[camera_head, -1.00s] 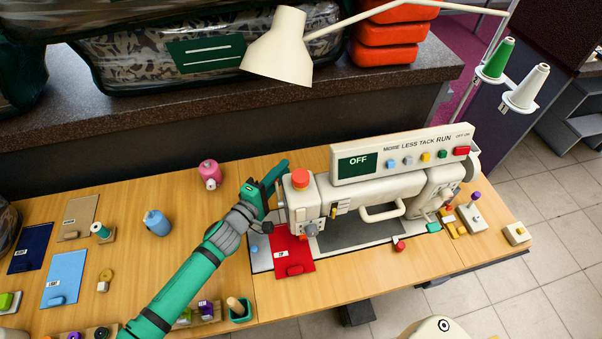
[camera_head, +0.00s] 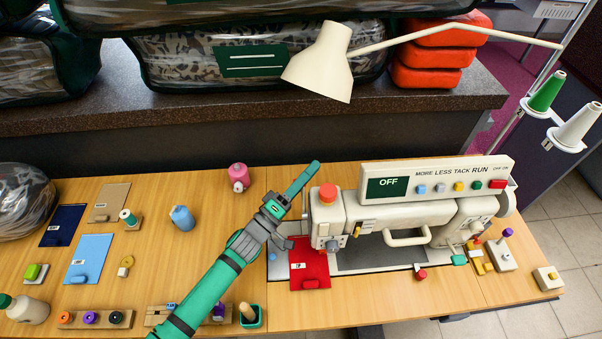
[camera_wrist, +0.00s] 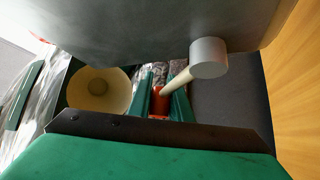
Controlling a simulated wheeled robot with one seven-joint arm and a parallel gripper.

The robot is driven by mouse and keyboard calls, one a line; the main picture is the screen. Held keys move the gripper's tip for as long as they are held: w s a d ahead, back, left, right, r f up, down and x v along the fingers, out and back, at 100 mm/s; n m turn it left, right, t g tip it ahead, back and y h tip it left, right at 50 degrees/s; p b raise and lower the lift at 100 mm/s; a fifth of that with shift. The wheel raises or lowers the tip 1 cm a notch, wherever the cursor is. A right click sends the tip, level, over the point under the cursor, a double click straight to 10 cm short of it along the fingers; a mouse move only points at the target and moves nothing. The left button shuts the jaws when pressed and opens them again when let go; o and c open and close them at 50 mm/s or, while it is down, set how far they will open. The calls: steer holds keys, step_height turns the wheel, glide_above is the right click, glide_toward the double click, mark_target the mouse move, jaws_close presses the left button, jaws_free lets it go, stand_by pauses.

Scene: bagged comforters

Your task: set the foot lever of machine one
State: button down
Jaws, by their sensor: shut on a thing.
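The cream sewing machine (camera_head: 385,212) stands at the right of the wooden table, and its display reads OFF. My gripper (camera_head: 306,182) is at the machine's left end, behind and beside the head with the red-orange knob (camera_head: 328,194). In the wrist view, a thin cream lever (camera_wrist: 177,81) runs from a grey round hub (camera_wrist: 208,58) down between the green fingers of my gripper (camera_wrist: 165,106). The fingers are shut on the lever. Something red shows between them; I cannot tell if it is the lever's tip or background. In the head view the lever is hidden.
A cream lamp (camera_head: 322,62) hangs over the machine's back. A red cloth piece (camera_head: 310,275) lies at the machine's front left. Bagged comforters (camera_head: 262,60) and red-orange bundles (camera_head: 432,55) sit on the dark counter (camera_head: 215,108) behind. Spools and cloth swatches lie left.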

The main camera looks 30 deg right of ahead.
steer(key=shift+s+a+r, duration=0.1)
steer(key=shift+s+r, duration=0.05)
steer(key=shift+r, duration=0.45)
steer(key=c, duration=1.6)
jaws_free()
steer(key=shift+s+a+r, duration=0.1)
steer(key=shift+s, duration=0.05)
steer(key=shift+f, duration=0.2)
steer(key=v, duration=0.7)
steer(key=shift+a+f, duration=0.1)
steer(key=shift+a, duration=0.1)
